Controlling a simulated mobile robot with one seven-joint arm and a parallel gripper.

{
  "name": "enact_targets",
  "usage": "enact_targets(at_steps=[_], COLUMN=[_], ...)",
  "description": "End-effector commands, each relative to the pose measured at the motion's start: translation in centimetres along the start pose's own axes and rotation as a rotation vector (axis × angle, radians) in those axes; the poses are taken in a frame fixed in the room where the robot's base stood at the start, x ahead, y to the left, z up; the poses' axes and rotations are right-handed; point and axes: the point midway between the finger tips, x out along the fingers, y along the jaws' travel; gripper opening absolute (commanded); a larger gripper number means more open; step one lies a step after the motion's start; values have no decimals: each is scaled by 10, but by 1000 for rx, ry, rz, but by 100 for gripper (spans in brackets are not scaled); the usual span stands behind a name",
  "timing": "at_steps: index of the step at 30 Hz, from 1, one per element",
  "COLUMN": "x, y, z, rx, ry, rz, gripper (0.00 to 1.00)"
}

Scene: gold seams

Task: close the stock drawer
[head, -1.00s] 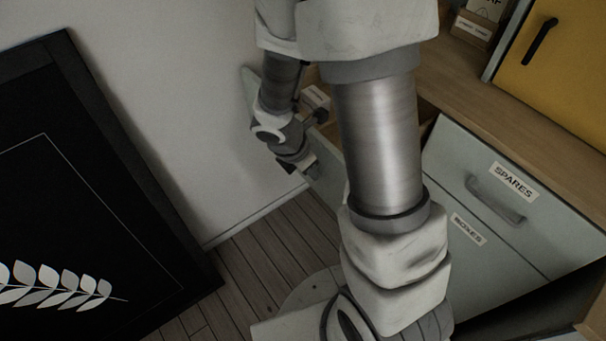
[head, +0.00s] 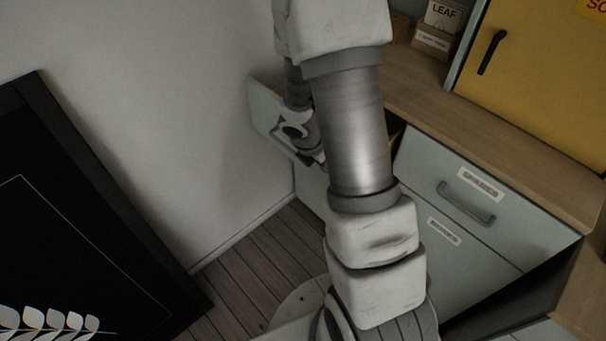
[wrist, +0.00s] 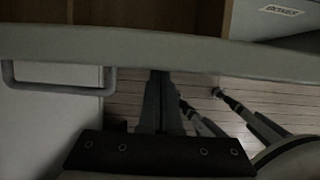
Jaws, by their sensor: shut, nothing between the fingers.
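The stock drawer (head: 311,187) stands open at the left end of the pale cabinet, by the wall; no label on it is readable. My arm hides much of it in the head view. In the wrist view its front's top edge (wrist: 220,54) runs across the picture, with the bar handle (wrist: 60,90) at left and bare wood inside above. My gripper (wrist: 161,74) is shut and empty. Its tips are at the outer face of the drawer front, right of the handle; I cannot tell if they touch. In the head view my gripper is largely hidden behind my arm.
The SPARES drawer (head: 440,165) is shut beside it, with another labelled drawer (head: 420,240) below. The wooden counter (head: 480,120) carries small boxes (head: 437,37) and a yellow cabinet (head: 545,60). A black framed picture (head: 90,220) leans left. Floor shows between.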

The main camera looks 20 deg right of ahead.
Motion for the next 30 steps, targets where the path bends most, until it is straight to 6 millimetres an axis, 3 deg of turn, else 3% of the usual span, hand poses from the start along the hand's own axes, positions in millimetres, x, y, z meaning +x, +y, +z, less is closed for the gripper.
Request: enact_targets(at_steps=[1, 6, 15, 22, 30], x=[1, 18, 44, 58, 66], y=[-2, -2, -2, -1, 0], z=[17, 62, 126, 155, 167], rx=[7, 5, 4, 3, 1], ry=[-1, 0, 1, 1, 0], rz=[-5, -5, -3, -1, -1], gripper=[0, 0, 0, 0, 0])
